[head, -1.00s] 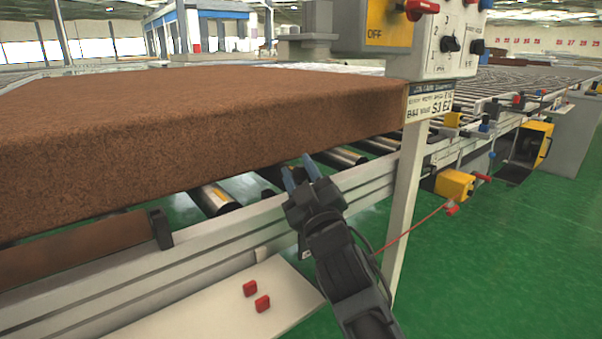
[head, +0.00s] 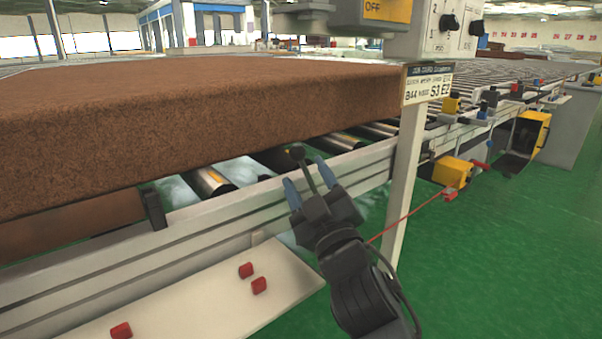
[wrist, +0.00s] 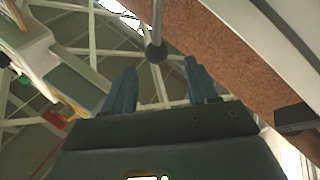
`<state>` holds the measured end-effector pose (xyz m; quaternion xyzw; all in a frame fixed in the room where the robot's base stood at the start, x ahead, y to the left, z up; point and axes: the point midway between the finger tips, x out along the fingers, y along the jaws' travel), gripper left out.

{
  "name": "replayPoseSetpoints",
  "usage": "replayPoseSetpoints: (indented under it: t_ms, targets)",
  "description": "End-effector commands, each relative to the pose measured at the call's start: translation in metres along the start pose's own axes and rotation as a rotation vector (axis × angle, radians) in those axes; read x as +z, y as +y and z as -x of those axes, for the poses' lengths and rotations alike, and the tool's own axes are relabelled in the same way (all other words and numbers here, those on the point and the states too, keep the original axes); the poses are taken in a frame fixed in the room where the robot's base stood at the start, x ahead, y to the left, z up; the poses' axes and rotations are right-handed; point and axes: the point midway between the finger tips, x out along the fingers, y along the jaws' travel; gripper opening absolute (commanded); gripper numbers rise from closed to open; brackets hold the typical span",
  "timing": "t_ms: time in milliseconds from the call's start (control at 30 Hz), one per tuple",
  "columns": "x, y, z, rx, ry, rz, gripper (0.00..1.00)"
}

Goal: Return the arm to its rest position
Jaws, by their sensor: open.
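My gripper (head: 307,180) is open, with two blue fingers pointing up and away in front of the conveyor's side rail. A dark lever with a ball knob (head: 298,153) shows between and just beyond the fingers. In the wrist view the ball knob (wrist: 156,53) is ahead of the gap between the blue fingers (wrist: 162,88). The jaws are not closed on it. I cannot tell whether a finger touches the lever. The brown mattress (head: 190,110) lies on the rollers, up and left of my gripper, and also shows in the wrist view (wrist: 240,55).
The conveyor rail (head: 200,240) runs behind my gripper. A pale post (head: 405,190) carrying a control box (head: 440,35) stands to the right. Red buttons (head: 259,285) sit on a white panel (head: 200,305) at lower left. Green floor (head: 500,270) is clear at lower right.

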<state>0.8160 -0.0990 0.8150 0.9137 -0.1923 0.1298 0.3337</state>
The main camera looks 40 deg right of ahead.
Motion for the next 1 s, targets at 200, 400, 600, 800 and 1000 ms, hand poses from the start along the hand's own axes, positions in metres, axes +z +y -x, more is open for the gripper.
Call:
replayPoseSetpoints:
  t_ms: [200,400,600,800,1000]
  targets:
    - [0.000,0.000,0.010,0.000,0.000,0.000,0.59]
    - [-0.001,0.000,0.010,0.001,0.000,0.000,0.59]
    - [0.000,0.000,0.010,0.001,0.000,0.000,0.59]
    - [0.004,-0.004,0.019,-0.018,-0.006,-0.005,0.59]
    - [0.028,-0.028,0.079,-0.132,-0.043,-0.060,0.59]
